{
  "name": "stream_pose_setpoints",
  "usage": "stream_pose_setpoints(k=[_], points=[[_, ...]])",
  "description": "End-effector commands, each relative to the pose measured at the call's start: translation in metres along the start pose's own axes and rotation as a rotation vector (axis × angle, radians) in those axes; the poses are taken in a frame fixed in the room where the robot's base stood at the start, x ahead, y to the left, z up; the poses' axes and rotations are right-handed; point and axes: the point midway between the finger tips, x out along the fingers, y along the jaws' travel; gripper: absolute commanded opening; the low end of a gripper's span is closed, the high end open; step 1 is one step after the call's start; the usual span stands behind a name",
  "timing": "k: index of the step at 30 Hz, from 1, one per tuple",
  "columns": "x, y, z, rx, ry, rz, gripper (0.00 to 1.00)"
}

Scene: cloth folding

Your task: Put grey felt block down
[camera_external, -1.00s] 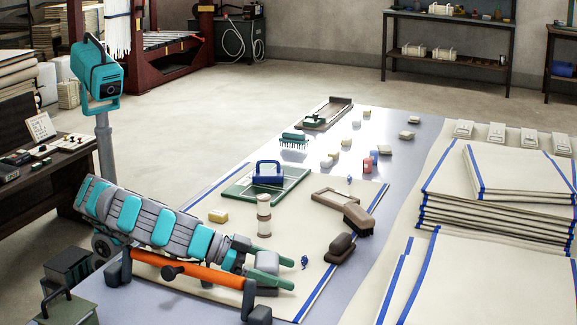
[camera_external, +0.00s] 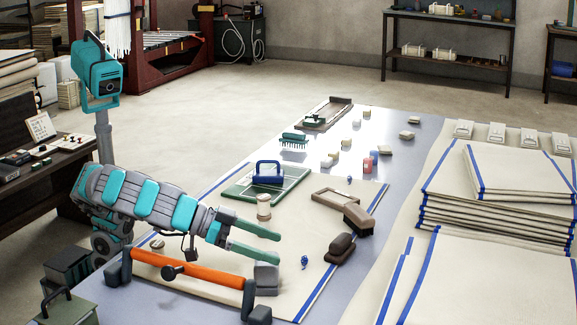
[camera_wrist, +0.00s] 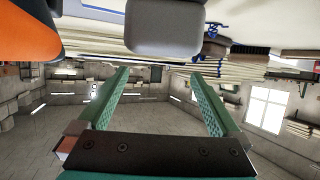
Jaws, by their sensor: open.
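The grey felt block (camera_external: 266,278) sits on the cream cloth (camera_external: 312,225), close to the right end of an orange bar. My gripper (camera_external: 278,247) is open and empty. Its green fingers are spread above the block and apart from it. In the wrist view, the grey block (camera_wrist: 165,28) shows at the top, outside the space between my fingertips (camera_wrist: 160,72). The block's underside is hidden.
The orange bar (camera_external: 190,272) with dark ends lies in front of my arm. A spool (camera_external: 264,207), a blue-handled tool (camera_external: 268,173) on a green board, and brown brushes (camera_external: 340,248) stand nearby. Stacked cloths (camera_external: 490,265) fill the right side.

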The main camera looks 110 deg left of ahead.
Motion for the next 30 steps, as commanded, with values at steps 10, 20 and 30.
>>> stream_pose_setpoints(k=[10,20,30], points=[[-0.008,0.001,-0.02,0.001,-0.001,0.001,1.0],[-0.009,0.001,-0.021,0.001,0.0,0.002,1.0],[0.004,-0.044,-0.038,0.009,-0.004,-0.033,1.0]])
